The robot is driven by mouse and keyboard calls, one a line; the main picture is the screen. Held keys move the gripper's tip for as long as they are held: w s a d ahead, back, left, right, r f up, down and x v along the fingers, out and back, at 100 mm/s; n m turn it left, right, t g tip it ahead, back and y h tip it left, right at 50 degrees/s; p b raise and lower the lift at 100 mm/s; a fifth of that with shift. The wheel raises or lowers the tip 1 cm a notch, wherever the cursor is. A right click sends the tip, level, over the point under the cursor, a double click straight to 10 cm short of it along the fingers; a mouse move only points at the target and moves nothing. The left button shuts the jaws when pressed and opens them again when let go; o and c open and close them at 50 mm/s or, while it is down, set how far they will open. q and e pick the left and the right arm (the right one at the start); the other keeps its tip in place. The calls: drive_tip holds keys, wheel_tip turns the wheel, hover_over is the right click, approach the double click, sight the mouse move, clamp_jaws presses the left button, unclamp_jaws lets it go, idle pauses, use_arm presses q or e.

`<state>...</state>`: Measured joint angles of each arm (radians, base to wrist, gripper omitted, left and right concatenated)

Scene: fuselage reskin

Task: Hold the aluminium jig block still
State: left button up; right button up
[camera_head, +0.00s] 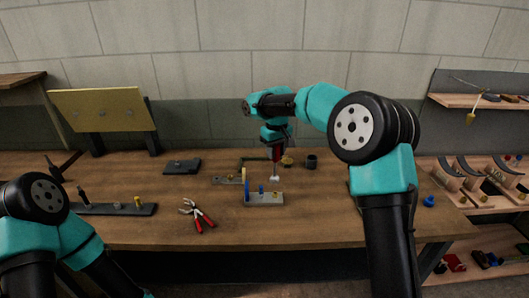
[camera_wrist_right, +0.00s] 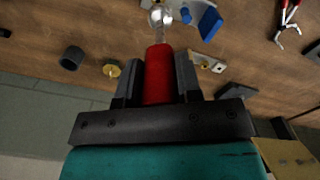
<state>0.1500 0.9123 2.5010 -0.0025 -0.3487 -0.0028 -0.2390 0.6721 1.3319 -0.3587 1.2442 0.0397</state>
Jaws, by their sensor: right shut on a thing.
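The aluminium jig block (camera_head: 268,199) is a pale grey block on the wooden table, near the middle of the head view. A blue upright piece (camera_head: 247,191) stands at its left end, with small coloured parts beside it. My right gripper (camera_head: 277,151) is shut on a red-handled tool (camera_wrist_right: 158,75), pointing down behind the block. The tool's silver rounded end (camera_wrist_right: 160,17) is close to the block; I cannot tell whether they touch. The blue piece also shows in the right wrist view (camera_wrist_right: 210,23). My left arm is at the left, but its gripper is out of view.
Red-handled pliers (camera_head: 198,216) lie left of the block. A dark cup (camera_head: 311,161) and a brass-coloured piece (camera_head: 287,160) stand behind it. A dark plate (camera_head: 182,166) lies farther left. A shelf with curved parts (camera_head: 470,175) is at the right. The table front is mostly clear.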

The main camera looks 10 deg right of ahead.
sight(277, 162)
drive_tip(key=shift+d, duration=0.25)
drive_tip(key=shift+f, duration=2.45)
use_arm(q)
drive_tip(key=shift+w, duration=0.1)
drive_tip(key=shift+c, duration=0.2)
